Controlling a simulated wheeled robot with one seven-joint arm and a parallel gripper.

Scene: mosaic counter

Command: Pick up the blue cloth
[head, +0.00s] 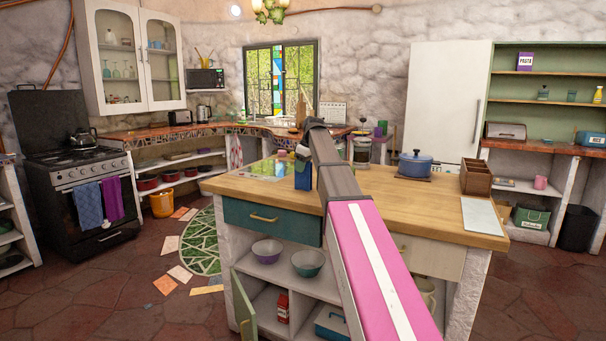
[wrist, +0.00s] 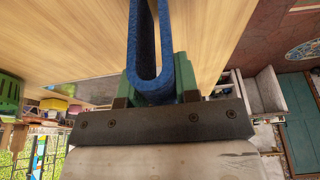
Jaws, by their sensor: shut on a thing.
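My gripper (head: 303,156) is over the left part of the wooden island top, at the end of my pink and grey arm. It is shut on a dark blue cloth (head: 303,180), which hangs below it. In the wrist view, the blue cloth (wrist: 168,85) is a folded U-shape between the green fingers of my gripper (wrist: 158,72). Its bend faces the palm and wood shows between its two sides. Its far end is cut off in the wrist view. Another blue cloth (head: 89,206) hangs on the oven handle at the left, apart from my gripper.
A purple cloth (head: 113,198) hangs beside the oven's blue one. On the island top (head: 390,201) stand a blue pot (head: 415,165), a wooden box (head: 476,179) and a white board (head: 482,215). A green cabinet door (head: 244,310) stands open below.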

